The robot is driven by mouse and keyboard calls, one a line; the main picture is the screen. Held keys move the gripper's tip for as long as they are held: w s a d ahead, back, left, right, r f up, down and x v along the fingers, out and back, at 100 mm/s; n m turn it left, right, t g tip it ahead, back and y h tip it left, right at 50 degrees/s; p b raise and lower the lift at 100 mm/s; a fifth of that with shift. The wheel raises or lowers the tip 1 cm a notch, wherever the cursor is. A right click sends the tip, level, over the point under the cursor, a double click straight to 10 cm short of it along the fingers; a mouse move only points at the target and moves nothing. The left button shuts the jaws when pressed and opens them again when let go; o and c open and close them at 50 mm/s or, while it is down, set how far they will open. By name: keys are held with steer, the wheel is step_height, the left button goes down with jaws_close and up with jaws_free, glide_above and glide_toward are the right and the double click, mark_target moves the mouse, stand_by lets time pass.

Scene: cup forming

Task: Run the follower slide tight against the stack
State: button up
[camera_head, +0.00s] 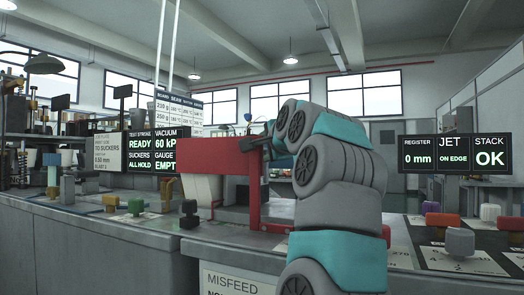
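My gripper (250,146) is small and dark in the camera_head view, at the upper right of a red machine frame (215,157). It appears to be at or against the frame's top; I cannot tell whether it touches it. My grey and teal arm covers much of the machine's right side. Whether the fingers are open or shut is too small to see. A pale block-like shape (203,188) shows under the red frame; I cannot tell if it is the stack. I cannot pick out the follower slide. A display (490,155) reads STACK OK.
Other displays read REGISTER 0 mm (418,155), JET ON EDGE (453,155) and GAUGE EMPTY (166,165). Several coloured knobs, including a grey one (460,241), stand on the right bench.

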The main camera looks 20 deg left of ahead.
steer(key=b+v, duration=0.1)
steer(key=v, duration=0.6)
steer(key=shift+s+d+b, duration=0.2)
steer(key=shift+b, duration=0.1)
